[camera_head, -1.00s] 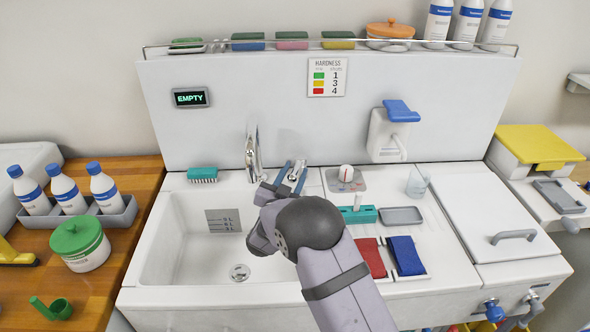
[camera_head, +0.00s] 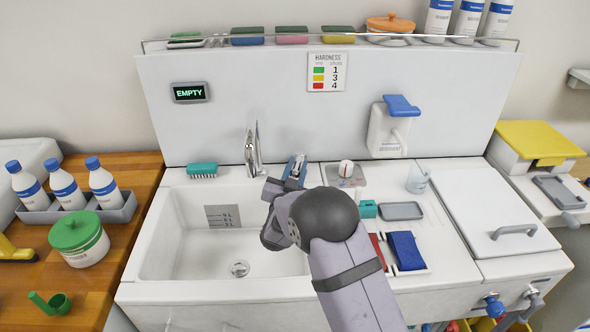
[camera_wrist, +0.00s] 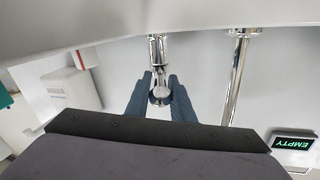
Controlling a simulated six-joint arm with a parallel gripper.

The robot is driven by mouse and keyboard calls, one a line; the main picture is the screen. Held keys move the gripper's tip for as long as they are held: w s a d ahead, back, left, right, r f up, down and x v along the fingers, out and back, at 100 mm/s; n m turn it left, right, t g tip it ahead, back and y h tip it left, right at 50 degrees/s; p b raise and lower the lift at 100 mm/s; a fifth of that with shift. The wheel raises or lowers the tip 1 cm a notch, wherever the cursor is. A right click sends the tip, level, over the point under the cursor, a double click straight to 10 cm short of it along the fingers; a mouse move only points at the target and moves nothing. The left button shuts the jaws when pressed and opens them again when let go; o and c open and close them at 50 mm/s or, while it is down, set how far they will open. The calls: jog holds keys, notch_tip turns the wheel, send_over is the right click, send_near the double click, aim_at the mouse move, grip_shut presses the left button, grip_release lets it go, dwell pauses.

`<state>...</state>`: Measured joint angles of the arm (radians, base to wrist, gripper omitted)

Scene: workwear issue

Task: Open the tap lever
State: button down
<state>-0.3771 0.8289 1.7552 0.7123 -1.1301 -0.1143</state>
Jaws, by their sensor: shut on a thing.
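The chrome tap spout (camera_head: 253,150) stands at the back rim of the sink (camera_head: 160,235); it also shows in the wrist view (camera_wrist: 236,80). My gripper (camera_head: 296,167) is just right of the spout, at the back rim. In the wrist view, my gripper's two blue-grey fingers (camera_wrist: 161,97) stand on either side of the chrome tap lever (camera_wrist: 160,92) and are shut on its rounded end. In the head view the lever is mostly hidden by my gripper. No water shows below the spout.
A teal brush (camera_head: 202,170) lies left of the spout. The display (camera_head: 190,93) reads EMPTY. The sink basin is clear.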

jog(key=shift+d+r+n+t+y+b, duration=0.15)
jog(key=shift+d+n+y+b, duration=0.15)
jog(key=shift+n+y+b, duration=0.4)
jog(key=shift+d+f+n+t+y+b, duration=0.15)
jog(key=shift+d+n+y+b, duration=0.2)
jog(key=shift+y, duration=0.65)
jog(key=shift+r, duration=0.1)
jog(key=c, duration=1.7)
grip_release()
jog(key=shift+s, duration=0.1)
jog(key=shift+s+a+b, duration=0.15)
jog(key=shift+s+b, duration=0.35)
jog(key=shift+s, duration=1.35)
jog(key=shift+s+a+b, duration=0.15)
jog(key=shift+s+b, duration=0.35)
jog(key=shift+s, duration=1.3)
